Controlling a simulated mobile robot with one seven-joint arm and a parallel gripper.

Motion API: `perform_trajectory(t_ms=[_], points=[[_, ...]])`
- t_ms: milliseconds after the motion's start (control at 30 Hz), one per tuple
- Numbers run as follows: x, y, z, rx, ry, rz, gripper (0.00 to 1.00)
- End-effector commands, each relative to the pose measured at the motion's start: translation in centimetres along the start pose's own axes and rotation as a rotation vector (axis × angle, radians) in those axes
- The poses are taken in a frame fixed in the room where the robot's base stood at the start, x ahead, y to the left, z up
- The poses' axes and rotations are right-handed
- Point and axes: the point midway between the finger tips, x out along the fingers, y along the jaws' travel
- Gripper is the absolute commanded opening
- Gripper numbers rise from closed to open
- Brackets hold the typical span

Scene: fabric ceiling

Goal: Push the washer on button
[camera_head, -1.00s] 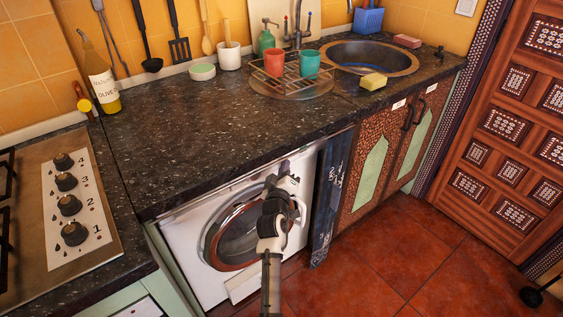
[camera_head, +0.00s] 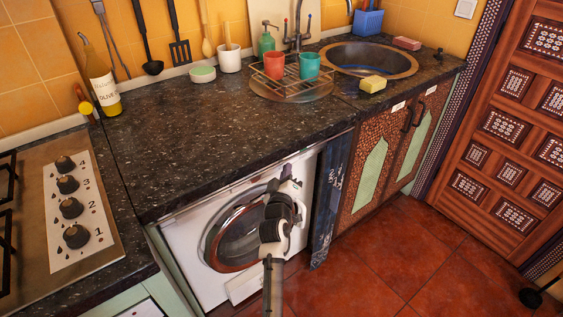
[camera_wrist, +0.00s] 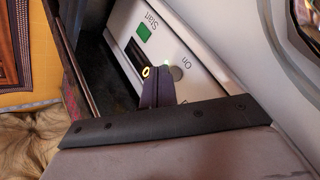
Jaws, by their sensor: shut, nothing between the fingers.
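The white washer (camera_head: 182,243) stands under the dark counter, its round door facing out. My gripper (camera_head: 287,173) is at the upper right of the washer's front, partly hiding the control panel. In the wrist view the gripper (camera_wrist: 159,82) is shut and empty, its dark fingertips just beside the round grey on button (camera_wrist: 177,74), labelled "On". A small green light shows by that button. I cannot tell whether the fingertips touch the on button.
The counter (camera_head: 210,130) overhangs the washer top. A dark cloth (camera_head: 328,205) hangs just right of the washer, beside the cupboard doors (camera_head: 370,180). The stove (camera_head: 40,220) is at the left. The red tiled floor (camera_head: 390,265) is open to the right.

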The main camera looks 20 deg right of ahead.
Motion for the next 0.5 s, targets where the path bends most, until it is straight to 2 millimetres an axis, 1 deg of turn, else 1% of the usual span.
perform_trajectory(t_ms=[267, 500], points=[[-0.2, 0.2, 0.1, -0.001, -0.001, 0.0, 0.0], [-1.7, 1.5, 1.1, -0.002, -0.003, -0.001, 0.0]])
